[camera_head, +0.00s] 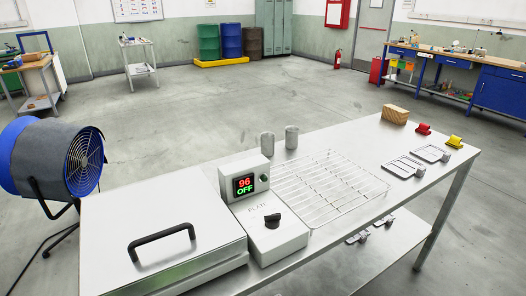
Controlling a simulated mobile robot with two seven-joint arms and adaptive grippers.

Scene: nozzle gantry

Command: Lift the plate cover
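The plate cover (143,225) is a light grey, flat lid with a black bar handle (161,244) on top. It lies shut at the near left end of the metal table, over a silver base (205,272) that shows along its front edge. What is under it is hidden. A white control box (265,223) stands against its right side, with a black knob and a display reading 96 and OFF. Neither of my grippers shows in the head view.
A wire rack (324,189) lies right of the control box, with two grey cylinders (279,140) behind it. A wooden block (395,114), red and yellow items and small trays (404,166) are at the right end. A blue fan (52,158) stands left of the table.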

